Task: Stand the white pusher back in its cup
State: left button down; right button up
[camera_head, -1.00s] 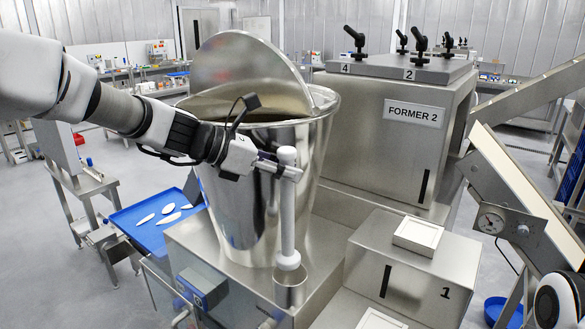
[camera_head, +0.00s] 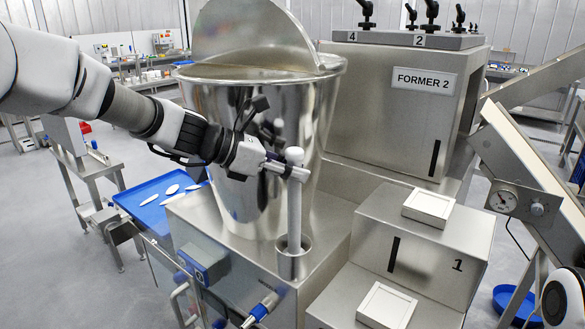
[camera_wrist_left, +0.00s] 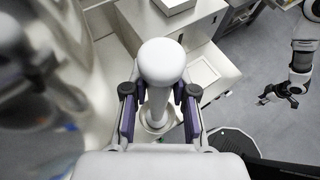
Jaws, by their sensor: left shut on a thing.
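The white pusher (camera_head: 294,210) stands upright with its lower end inside the small metal cup (camera_head: 292,267), whose wall hides that end. My left gripper (camera_head: 288,171) is shut on the pusher's shaft, just below its rounded top, well above the cup. In the left wrist view, the pusher's white knob (camera_wrist_left: 162,62) sits between the two finger pads, and part of the cup's rim (camera_wrist_left: 150,127) shows below. My right gripper (camera_wrist_left: 275,95) is small at the right of that view, away from the cup; its jaws are unclear.
A large steel hopper (camera_head: 245,130) with a raised lid stands close behind the pusher. A blue tray (camera_head: 150,190) with several white pieces lies to the left. Steel blocks with white square trays (camera_head: 428,207) stand to the right, below the FORMER 2 box (camera_head: 400,110).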

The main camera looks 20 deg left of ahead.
pick_arm(q)
jog(key=shift+f+b, duration=0.3)
jog(key=shift+f, duration=0.1)
jog(key=shift+s+f+b, duration=0.1)
jog(key=shift+f+b, duration=0.2)
jog(key=shift+f, duration=0.1)
jog(key=shift+c, duration=1.1)
grip_release()
jog(key=shift+a, duration=0.1)
jog(key=s+a+p, duration=0.5)
jog(key=a, duration=0.2)
jog(key=shift+s+a, duration=0.15)
jog(key=shift+s, duration=0.05)
dwell(0.7)
